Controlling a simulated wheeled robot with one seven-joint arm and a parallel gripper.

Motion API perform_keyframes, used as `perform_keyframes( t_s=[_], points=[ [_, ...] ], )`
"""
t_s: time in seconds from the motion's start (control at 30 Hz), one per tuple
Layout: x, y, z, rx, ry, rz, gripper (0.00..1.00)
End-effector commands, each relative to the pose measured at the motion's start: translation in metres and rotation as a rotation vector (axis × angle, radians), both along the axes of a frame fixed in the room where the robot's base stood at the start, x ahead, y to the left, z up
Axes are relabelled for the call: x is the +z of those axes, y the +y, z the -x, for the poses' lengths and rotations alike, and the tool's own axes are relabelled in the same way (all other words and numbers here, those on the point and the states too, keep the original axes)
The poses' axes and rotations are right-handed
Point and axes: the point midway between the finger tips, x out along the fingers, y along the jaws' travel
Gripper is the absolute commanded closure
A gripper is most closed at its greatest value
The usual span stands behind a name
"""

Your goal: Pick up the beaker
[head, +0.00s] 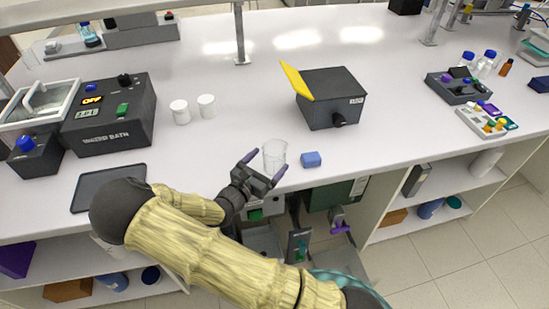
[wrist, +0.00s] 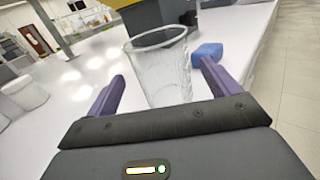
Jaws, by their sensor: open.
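A clear glass beaker (head: 275,156) stands upright on the white bench near its front edge. My gripper (head: 264,166) is open at the beaker, with purple fingertips spread to its left and right. In the wrist view the beaker (wrist: 160,70) stands ahead of and between the two fingers of my gripper (wrist: 162,88). Its lower part is hidden behind the gripper body. I see a gap on the left side; I cannot tell whether the right finger touches the glass.
A small blue block (head: 311,159) lies just right of the beaker. A dark box with a yellow flap (head: 333,98) stands behind it. Two white jars (head: 206,106) and a water bath (head: 108,115) are to the left.

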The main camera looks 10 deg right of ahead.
Motion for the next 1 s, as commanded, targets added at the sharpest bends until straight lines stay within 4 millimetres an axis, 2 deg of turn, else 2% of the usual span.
perform_keyframes(
  t_s=[0.27,0.6,1.0],
  points=[
    [0.001,-0.004,-0.003,-0.001,0.001,0.001,0.12],
    [0.001,-0.039,-0.030,-0.001,0.000,0.001,0.12],
    [0.000,-0.040,-0.032,0.000,0.000,0.000,0.12]
  ],
)
